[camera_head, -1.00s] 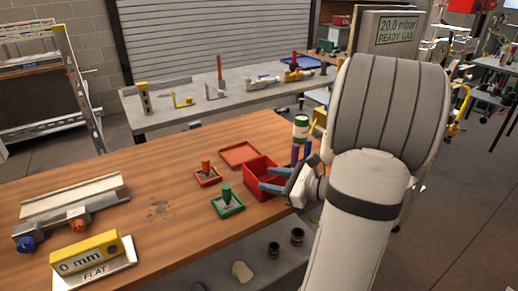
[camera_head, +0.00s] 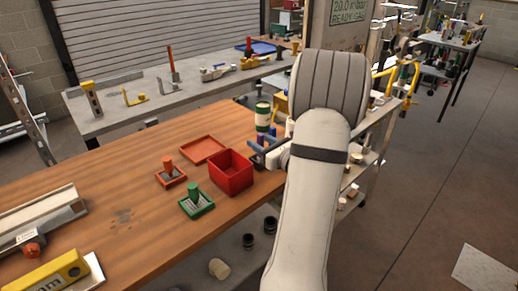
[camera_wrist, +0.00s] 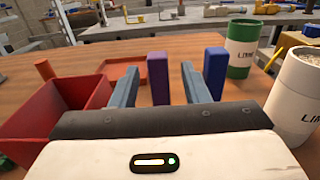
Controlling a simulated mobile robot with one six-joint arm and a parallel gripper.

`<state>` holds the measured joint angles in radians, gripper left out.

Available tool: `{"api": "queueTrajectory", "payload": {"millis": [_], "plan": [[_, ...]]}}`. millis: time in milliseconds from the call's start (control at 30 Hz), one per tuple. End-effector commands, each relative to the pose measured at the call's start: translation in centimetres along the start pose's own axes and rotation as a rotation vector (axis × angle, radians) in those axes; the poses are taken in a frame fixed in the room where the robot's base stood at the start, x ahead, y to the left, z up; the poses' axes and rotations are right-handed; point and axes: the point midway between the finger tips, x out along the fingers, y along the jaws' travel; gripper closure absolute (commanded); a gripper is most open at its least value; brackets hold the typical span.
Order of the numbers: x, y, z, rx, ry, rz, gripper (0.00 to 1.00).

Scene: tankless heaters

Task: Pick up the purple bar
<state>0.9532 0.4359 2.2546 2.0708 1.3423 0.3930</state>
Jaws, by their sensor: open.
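The purple bar (camera_wrist: 159,78) stands upright on the wooden bench. In the wrist view it shows between the two fingers of my gripper (camera_wrist: 158,68); I cannot tell whether it touches either finger. In the head view its upper part (camera_head: 260,138) shows just behind my gripper (camera_head: 257,152), and its lower part is hidden by the fingers. The gripper is open and low over the bench's right end.
A blue bar (camera_wrist: 214,73) stands close beside the right finger. A red open box (camera_wrist: 58,105) is close to the left. A green-and-white can (camera_wrist: 242,48) and a white can (camera_wrist: 295,95) stand at right. The bench's left middle (camera_head: 125,190) is mostly clear.

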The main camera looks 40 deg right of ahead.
Motion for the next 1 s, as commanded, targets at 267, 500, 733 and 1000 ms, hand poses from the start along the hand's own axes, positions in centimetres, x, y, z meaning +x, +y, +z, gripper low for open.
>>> {"api": "queueTrajectory", "payload": {"millis": [267, 500, 733, 1000], "plan": [[0.36, 0.04, 0.00, 0.000, 0.000, 0.000, 0.59], [0.37, 0.08, 0.01, 0.000, 0.000, 0.001, 0.79], [0.39, 0.11, 0.01, 0.000, 0.000, 0.002, 0.97], [0.41, 0.14, 0.03, -0.001, 0.000, 0.003, 1.00]]}}
